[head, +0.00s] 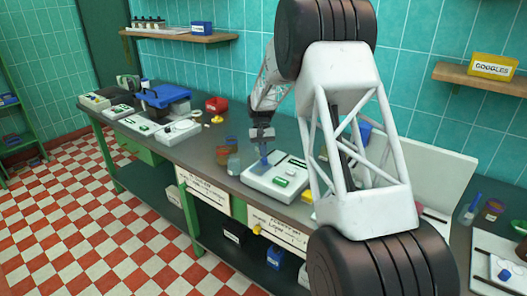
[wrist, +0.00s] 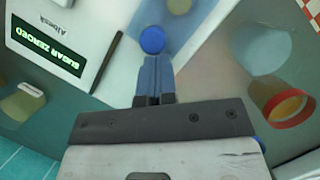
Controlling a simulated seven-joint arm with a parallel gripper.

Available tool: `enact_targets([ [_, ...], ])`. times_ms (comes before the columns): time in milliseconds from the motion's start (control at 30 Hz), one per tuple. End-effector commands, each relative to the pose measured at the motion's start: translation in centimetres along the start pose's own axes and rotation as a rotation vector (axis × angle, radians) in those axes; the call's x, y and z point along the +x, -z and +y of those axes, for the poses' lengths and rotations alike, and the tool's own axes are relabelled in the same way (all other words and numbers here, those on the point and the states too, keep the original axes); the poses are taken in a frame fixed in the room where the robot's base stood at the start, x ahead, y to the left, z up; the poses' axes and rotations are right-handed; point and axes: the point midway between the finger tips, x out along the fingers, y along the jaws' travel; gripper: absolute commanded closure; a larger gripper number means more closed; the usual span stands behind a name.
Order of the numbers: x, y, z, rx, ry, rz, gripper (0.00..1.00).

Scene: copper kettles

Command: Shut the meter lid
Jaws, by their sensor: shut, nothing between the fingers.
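The meter is a white box (head: 275,182) with a green display on the bench; it fills the upper left of the wrist view (wrist: 75,25), its display reading SUGAR ZEROED. A round blue knob (wrist: 152,40) shows just beyond my fingertips in the wrist view. My gripper (head: 264,160) is shut and empty, pointing down over the back left part of the meter; its fingers also show in the wrist view (wrist: 154,65). I cannot tell whether the fingertips touch the knob. The lid's outline and angle are not clear, and my arm hides the area right of the meter.
More white devices (head: 178,131) and a blue-topped machine (head: 165,97) stand farther left on the bench. A white upright panel (head: 440,170) is to the right. Shelves (head: 180,36) hang on the tiled wall.

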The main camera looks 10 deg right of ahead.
Motion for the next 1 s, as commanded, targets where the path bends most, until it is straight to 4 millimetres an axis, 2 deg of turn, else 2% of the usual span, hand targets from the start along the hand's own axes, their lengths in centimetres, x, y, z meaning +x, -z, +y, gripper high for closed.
enact_targets([
  [233,0.6,-1.4,-0.9,0.0,0.0,-0.002,1.0],
  [700,1.0,-1.6,-1.0,0.0,0.0,-0.008,1.0],
  [867,0.3,-1.5,-1.0,0.0,0.0,-0.007,1.0],
  [1000,-1.2,-1.5,-1.0,0.0,0.0,-0.004,1.0],
])
